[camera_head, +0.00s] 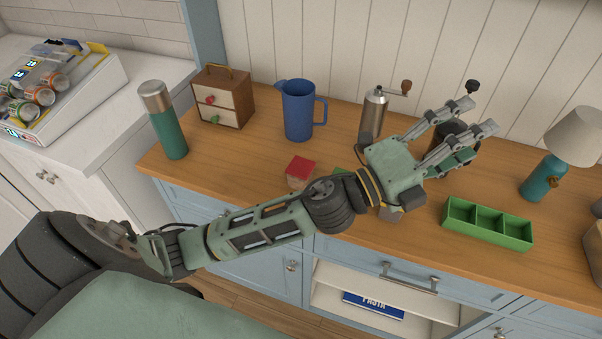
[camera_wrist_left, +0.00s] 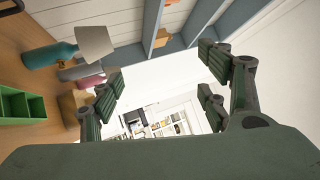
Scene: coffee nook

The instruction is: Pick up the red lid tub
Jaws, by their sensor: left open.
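The red lid tub (camera_head: 300,168) stands on the wooden counter, a small tub with a square red top, just behind my left forearm. My arm hides part of its lower side. My left gripper (camera_head: 480,116) is open and empty, well to the right of the tub, above the counter's back part. In the left wrist view the open fingers (camera_wrist_left: 162,92) have nothing between them, and the tub does not show there. My right gripper is in neither view.
On the counter (camera_head: 240,160) stand a green flask (camera_head: 170,130), a drawer box (camera_head: 223,97), a blue jug (camera_head: 298,110), a grinder (camera_head: 372,118), a green divided tray (camera_head: 487,224) and a teal lamp (camera_head: 545,177). A dark container is partly hidden behind my gripper.

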